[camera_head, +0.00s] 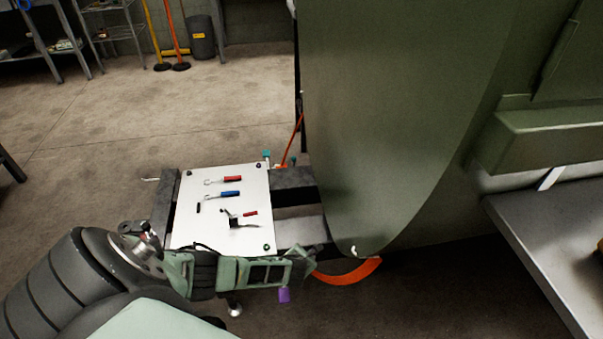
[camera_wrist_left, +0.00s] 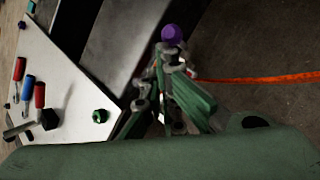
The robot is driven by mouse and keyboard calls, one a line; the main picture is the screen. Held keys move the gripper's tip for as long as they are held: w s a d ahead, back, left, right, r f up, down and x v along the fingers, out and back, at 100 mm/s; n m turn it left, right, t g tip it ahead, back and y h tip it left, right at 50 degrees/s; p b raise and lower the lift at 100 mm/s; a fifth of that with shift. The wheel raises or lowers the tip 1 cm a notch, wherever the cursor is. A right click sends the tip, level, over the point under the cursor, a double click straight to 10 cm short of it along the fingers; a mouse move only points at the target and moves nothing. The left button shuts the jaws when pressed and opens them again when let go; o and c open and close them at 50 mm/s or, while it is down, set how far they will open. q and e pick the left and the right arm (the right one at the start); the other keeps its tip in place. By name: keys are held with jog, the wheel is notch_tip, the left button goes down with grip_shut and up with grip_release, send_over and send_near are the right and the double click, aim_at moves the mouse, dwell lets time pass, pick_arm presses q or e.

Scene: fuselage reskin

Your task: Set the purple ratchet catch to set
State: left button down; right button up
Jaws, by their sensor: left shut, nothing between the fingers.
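The purple ratchet catch shows as a purple knob (camera_head: 284,296) just below my left gripper in the head view. In the left wrist view its round purple knob (camera_wrist_left: 172,34) stands just beyond the fingertips. My left gripper (camera_head: 304,262) reaches in from the left past the front edge of the white board. It is shut and empty, and its fingers (camera_wrist_left: 166,80) also show in the left wrist view. Whether the fingers touch the catch I cannot tell. The base of the catch is hidden by the gripper. My right gripper is in neither view.
A white board (camera_head: 218,210) holds red- and blue-handled tools and has dark and green corner knobs. A large green fuselage panel (camera_head: 390,110) hangs to the right of the gripper. An orange curved strip (camera_head: 350,276) lies below it. A grey bench (camera_head: 560,240) stands at right.

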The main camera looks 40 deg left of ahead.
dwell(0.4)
pick_arm(q)
jog(key=v, duration=0.8)
dwell(0.5)
dwell(0.5)
